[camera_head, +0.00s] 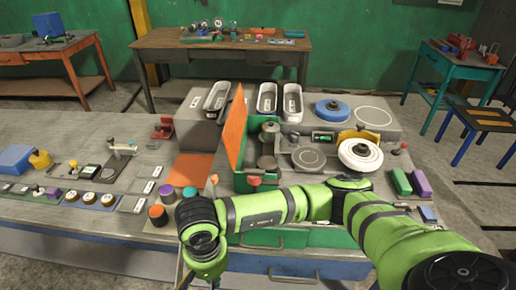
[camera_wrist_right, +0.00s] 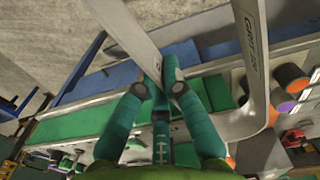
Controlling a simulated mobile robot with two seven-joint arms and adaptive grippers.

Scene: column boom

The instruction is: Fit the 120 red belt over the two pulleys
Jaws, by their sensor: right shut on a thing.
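In the right wrist view, my right gripper (camera_wrist_right: 167,85) is shut on a pale grey band (camera_wrist_right: 128,28). A second pale grey stretch with dark lettering (camera_wrist_right: 251,45) curves round beside it; they look like one loop, though the join is partly hidden. I cannot make out red on it. In the head view my right wrist (camera_head: 205,262) points down at the bench's front edge and its fingers are hidden. Two dark grey pulleys, one behind (camera_head: 270,127) and one in front (camera_head: 267,162), stand in a green housing with a raised orange cover (camera_head: 236,130). My left gripper is not in view.
Pale elongated loops (camera_head: 266,98) with labels lie behind the housing. A blue disc (camera_head: 334,110) and a white wheel (camera_head: 360,155) stand to its right. An orange mat (camera_head: 187,169) looks clear.

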